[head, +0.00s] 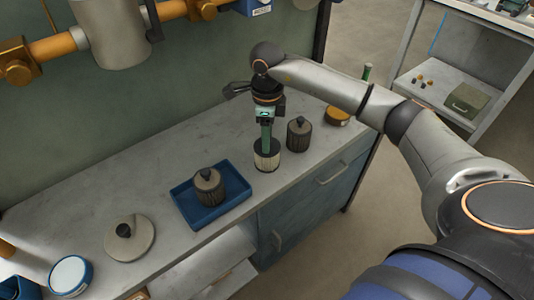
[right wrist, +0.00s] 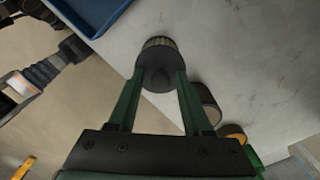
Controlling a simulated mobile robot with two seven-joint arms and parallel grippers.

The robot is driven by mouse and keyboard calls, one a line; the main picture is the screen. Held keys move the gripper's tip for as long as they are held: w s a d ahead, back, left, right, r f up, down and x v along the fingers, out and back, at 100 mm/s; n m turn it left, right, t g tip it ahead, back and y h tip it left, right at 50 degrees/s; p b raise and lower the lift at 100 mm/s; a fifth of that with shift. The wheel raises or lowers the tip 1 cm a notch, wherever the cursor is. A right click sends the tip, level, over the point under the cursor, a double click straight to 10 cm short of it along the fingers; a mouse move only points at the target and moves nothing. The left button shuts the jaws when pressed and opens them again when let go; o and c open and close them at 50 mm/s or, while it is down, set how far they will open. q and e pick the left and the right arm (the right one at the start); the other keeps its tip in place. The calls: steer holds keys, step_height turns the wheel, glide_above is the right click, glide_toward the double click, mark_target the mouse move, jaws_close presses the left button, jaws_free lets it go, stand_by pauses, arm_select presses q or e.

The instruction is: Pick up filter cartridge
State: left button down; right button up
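A filter cartridge (head: 267,161) with pleated sides and a pale rim stands upright on the grey bench, and it also shows in the right wrist view (right wrist: 157,50). My right gripper (head: 267,148) points down at its top. In the right wrist view its green fingers (right wrist: 158,80) are apart, one on each side of the cartridge's dark top. Whether they touch it is unclear. A similar dark cartridge with a knob (head: 299,134) stands close to the right. Another (head: 208,188) stands in a blue tray (head: 233,201). My left gripper is not seen.
A round grey lid with a black knob (head: 130,240) and a blue-rimmed tin (head: 71,274) lie at the left. An amber tin (head: 337,116) stands at the bench's right end. Pipework (head: 60,44) runs along the wall. A shelf unit (head: 455,70) stands beyond.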

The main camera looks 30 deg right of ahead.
jaws_close()
stand_by(1.3)
